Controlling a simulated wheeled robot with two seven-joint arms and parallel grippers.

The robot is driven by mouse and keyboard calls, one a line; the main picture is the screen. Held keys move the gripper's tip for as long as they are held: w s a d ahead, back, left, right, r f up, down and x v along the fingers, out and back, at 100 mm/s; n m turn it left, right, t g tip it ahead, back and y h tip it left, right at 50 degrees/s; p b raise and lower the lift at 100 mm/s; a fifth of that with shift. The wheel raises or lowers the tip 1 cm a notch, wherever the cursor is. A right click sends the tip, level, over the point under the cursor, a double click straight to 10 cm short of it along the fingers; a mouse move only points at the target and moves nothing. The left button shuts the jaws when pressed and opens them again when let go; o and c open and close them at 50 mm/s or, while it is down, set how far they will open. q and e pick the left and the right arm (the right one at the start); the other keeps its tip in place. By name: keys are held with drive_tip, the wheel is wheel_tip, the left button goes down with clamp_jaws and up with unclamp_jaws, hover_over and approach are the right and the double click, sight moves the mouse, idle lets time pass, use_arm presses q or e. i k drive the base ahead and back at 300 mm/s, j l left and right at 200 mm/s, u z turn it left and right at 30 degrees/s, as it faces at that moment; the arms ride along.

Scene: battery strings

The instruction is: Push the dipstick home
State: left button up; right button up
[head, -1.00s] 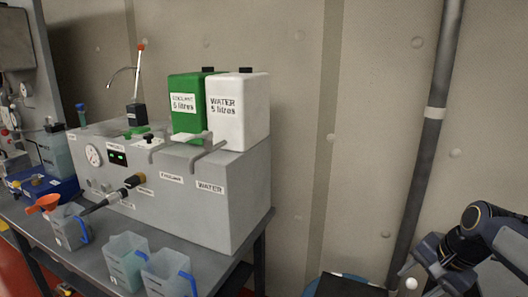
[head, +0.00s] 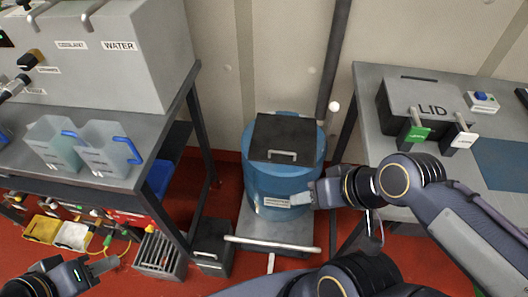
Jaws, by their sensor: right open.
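I cannot make out a dipstick in the head view now.
Two clear jugs (head: 106,155) with blue handles stand on the left bench (head: 70,183). The drum has a black lid (head: 284,138) and stands on a trolley (head: 290,233). The right bench (head: 365,100) holds a grey LID box (head: 425,105). Red floor lies between.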

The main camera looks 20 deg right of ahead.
sight(334, 107)
drive_tip(key=z, duration=1.35)
